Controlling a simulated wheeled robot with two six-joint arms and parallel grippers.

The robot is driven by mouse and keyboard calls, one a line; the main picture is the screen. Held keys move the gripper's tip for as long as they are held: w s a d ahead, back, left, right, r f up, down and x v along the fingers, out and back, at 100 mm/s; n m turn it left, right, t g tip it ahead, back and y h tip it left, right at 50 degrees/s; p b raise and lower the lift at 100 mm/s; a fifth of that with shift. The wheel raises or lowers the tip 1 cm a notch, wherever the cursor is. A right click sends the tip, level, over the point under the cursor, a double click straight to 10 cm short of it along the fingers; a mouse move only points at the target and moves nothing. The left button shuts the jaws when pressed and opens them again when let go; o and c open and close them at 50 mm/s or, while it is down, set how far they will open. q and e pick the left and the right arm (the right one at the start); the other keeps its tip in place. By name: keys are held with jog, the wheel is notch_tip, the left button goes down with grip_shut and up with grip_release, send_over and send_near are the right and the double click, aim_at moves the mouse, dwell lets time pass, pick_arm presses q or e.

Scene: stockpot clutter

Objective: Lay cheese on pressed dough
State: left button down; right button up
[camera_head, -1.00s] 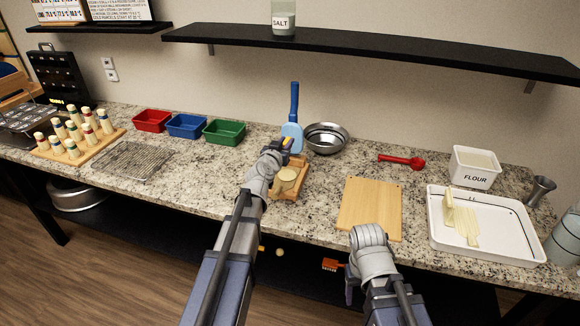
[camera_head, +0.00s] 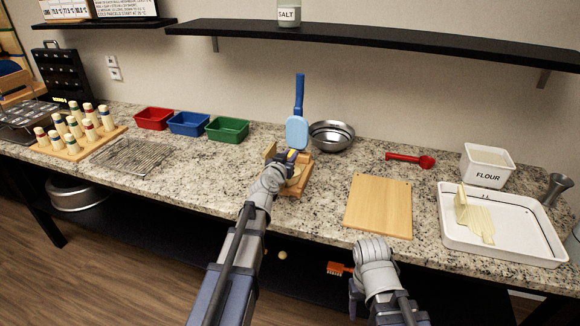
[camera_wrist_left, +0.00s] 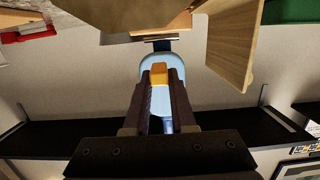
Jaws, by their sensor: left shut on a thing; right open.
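The pale round dough (camera_head: 293,178) sits in a small wooden press (camera_head: 305,172) at mid-counter, partly hidden by my left arm. My left gripper (camera_head: 291,157) is above it, shut on a small orange-yellow piece; in the left wrist view this piece (camera_wrist_left: 159,74) sits between the fingertips, and I cannot tell whether it is cheese. A light blue paddle (camera_head: 297,131) with a dark blue handle stands upright just behind. Pale yellow strips and a block, perhaps cheese (camera_head: 474,215), lie in a white tray (camera_head: 520,248) at the right. My right gripper (camera_head: 353,300) is open at the counter's front edge, mostly hidden.
A cutting board (camera_head: 378,208) lies bare right of the press. A steel bowl (camera_head: 332,136) stands behind the press, and a red scoop (camera_head: 410,159) and flour tub (camera_head: 486,166) at the back right. Coloured bins (camera_head: 228,130), a wire rack (camera_head: 133,157) and wooden pegs (camera_head: 76,135) are left.

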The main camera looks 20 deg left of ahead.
pick_arm(q)
jog(key=shift+f+b, duration=0.95)
jog(key=shift+f, duration=0.45)
jog(key=shift+f+b, duration=0.65)
jog(key=c, duration=0.7)
grip_release()
jog(key=shift+c, duration=0.2)
jog(key=shift+r, duration=0.15)
